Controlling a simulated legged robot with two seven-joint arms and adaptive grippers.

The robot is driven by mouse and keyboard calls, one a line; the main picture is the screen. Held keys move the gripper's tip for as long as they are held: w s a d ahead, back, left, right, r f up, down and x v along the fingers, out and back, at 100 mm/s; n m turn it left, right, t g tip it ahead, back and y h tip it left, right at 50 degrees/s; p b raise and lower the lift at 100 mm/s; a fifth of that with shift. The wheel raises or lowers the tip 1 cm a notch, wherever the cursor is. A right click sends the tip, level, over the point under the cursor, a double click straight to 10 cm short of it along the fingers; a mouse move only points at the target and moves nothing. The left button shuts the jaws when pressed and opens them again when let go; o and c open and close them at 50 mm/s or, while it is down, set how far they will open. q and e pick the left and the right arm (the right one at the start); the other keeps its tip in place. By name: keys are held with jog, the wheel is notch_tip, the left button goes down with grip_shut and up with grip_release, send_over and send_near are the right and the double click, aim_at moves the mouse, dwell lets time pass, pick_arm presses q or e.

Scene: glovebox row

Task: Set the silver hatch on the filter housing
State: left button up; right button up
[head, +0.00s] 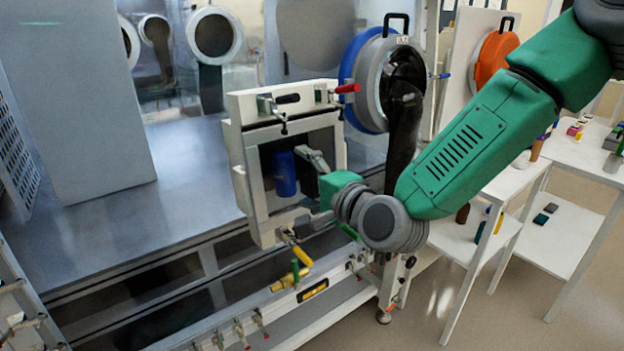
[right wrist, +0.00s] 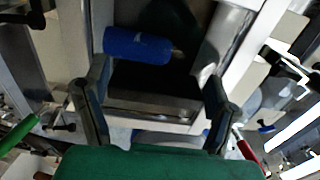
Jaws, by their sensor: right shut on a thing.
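The filter housing (head: 240,104) is a pale square frame standing at the front of the glovebox row, with clamps on its top and bottom edges. The silver hatch (head: 258,205) shows as a grey rim with a dark middle and a blue handle (head: 284,172), at the housing's opening. I cannot tell whether it touches the housing all round. My right gripper (head: 306,165) reaches in from the right and is shut on the hatch. In the right wrist view its fingers (right wrist: 155,90) stand on either side, and the blue handle (right wrist: 137,45) lies near the left fingertip. My left gripper is not in view.
A blue-ringed glove port (head: 356,75) is right behind. White shelves (head: 556,240) with small items stand right.

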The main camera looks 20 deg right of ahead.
jog(key=shift+w+a+r, duration=0.1)
jog(key=shift+a, duration=0.15)
jog(key=shift+d, duration=0.65)
jog(key=shift+w+a, duration=0.35)
jog(key=shift+w, duration=0.15)
jog(key=shift+d, duration=0.1)
jog(key=shift+w+d+f, duration=0.25)
jog(key=shift+w+d, duration=0.05)
jog(key=shift+d, duration=0.15)
jog(key=shift+a+r, duration=0.1)
jog(key=shift+a, duration=0.2)
jog(key=shift+b, duration=0.3)
